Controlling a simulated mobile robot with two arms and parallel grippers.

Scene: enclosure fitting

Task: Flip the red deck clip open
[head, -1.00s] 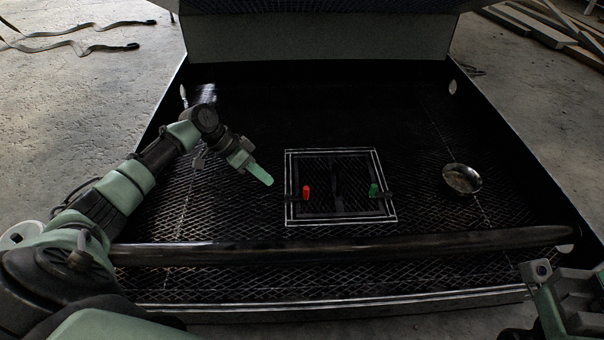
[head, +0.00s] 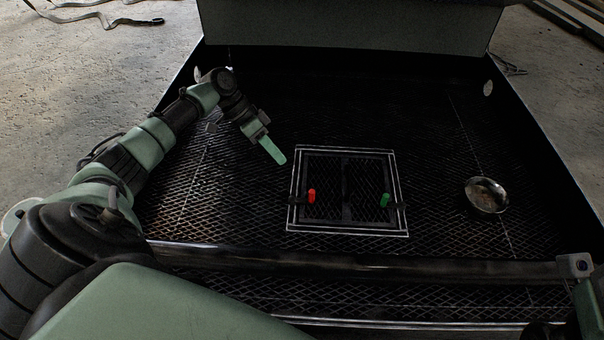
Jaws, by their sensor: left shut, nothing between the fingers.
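The red deck clip (head: 311,195) stands at the left edge of a square hatch (head: 347,225) with a white outline, set in the black mesh deck. A black piece lies beside its base across the frame. A green clip (head: 384,200) stands at the hatch's right edge. My left gripper (head: 281,160) is shut and empty, up and left of the red clip and apart from it, near the hatch's upper left corner. My right arm shows only in part at the lower right edge; its fingers are not visible.
A dark bar (head: 370,265) runs across the front of the enclosure, between my base and the hatch. A round metal bowl (head: 486,197) sits on the deck to the right. A raised panel (head: 350,30) stands at the back. Bare mesh deck lies around the hatch.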

